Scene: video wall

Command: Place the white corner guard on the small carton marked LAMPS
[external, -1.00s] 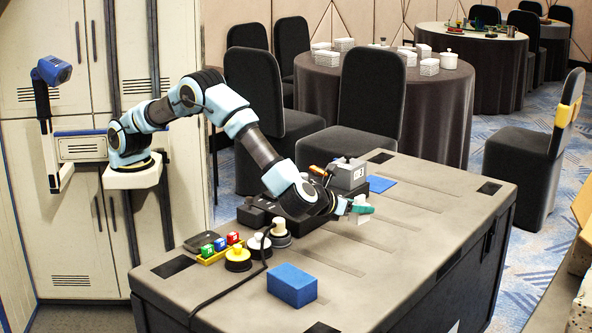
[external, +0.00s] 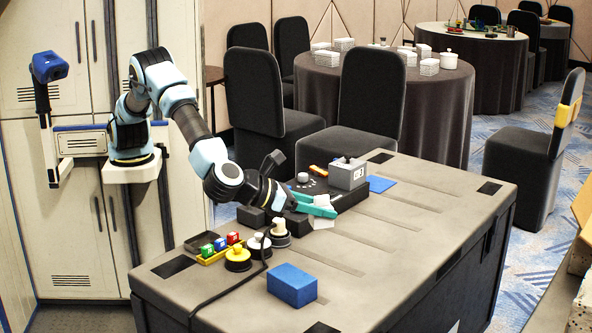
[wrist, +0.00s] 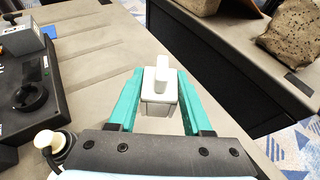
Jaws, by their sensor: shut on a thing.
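My gripper (external: 324,208) has teal fingers, which also show in the wrist view (wrist: 158,90). They are shut on a white piece (wrist: 160,92), which I take to be the white corner guard. It has a squarish body with a narrow raised part. In the external view, part of the white piece (external: 322,223) shows below the fingers, at the black unit's near-right corner; I cannot tell whether it touches the case top. I cannot make out the word LAMPS on anything, so the small carton is not identified.
The grey case top (external: 410,225) is clear on the right. A black unit (external: 296,222) carries a grey box (external: 348,174). White- and yellow-knobbed pieces (external: 238,258), a yellow tray of coloured cubes (external: 219,250) and a blue block (external: 292,285) stand in front. A black cable crosses the case.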

